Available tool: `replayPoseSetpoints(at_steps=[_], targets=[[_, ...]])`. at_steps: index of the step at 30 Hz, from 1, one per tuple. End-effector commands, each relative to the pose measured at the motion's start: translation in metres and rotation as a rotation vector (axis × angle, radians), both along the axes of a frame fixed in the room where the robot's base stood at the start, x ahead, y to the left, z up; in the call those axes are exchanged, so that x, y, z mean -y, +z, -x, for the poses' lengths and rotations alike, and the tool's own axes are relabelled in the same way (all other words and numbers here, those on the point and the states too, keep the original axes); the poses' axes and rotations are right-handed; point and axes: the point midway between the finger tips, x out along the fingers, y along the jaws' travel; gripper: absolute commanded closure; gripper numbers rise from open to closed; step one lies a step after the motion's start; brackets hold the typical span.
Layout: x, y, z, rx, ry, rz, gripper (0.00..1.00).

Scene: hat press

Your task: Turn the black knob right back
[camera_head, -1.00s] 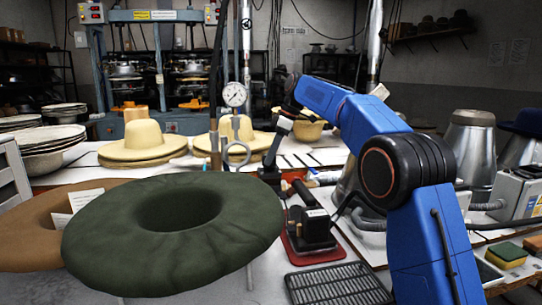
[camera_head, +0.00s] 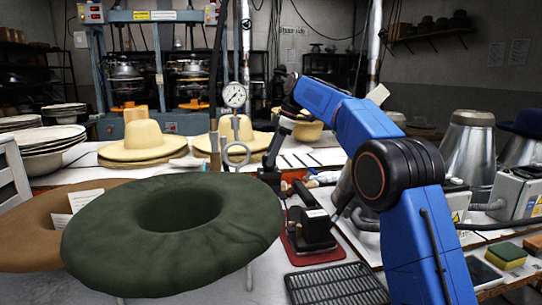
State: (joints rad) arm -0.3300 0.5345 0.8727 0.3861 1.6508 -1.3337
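My blue arm reaches in from the right, and its dark wrist bends down toward the table's middle. My gripper (camera_head: 270,172) is small and dark at the end of it, right of the metal ring under the pressure gauge. Its fingers blend into the dark items behind, so I cannot tell whether they are open or shut. I cannot make out a black knob for certain. It may be hidden behind my gripper or arm, or too small to tell.
A pressure gauge (camera_head: 234,95) on a post stands left of my gripper. A black iron (camera_head: 310,228) sits on a red pad below it, with a dark wire rack (camera_head: 335,284) in front. A green felt hat (camera_head: 120,240) fills the lower left. Metal hat forms (camera_head: 470,150) stand right.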

Motion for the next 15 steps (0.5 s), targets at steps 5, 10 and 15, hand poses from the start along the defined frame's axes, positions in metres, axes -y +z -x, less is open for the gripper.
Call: replayPoseSetpoints(at_steps=[5, 10, 15], targets=[[0.000, 0.000, 0.000, 0.000, 0.000, 0.000, 0.52], [0.002, 0.005, -0.001, 0.002, -0.001, -0.001, 0.52], [0.008, 0.021, -0.002, 0.003, -0.001, -0.001, 0.52]])
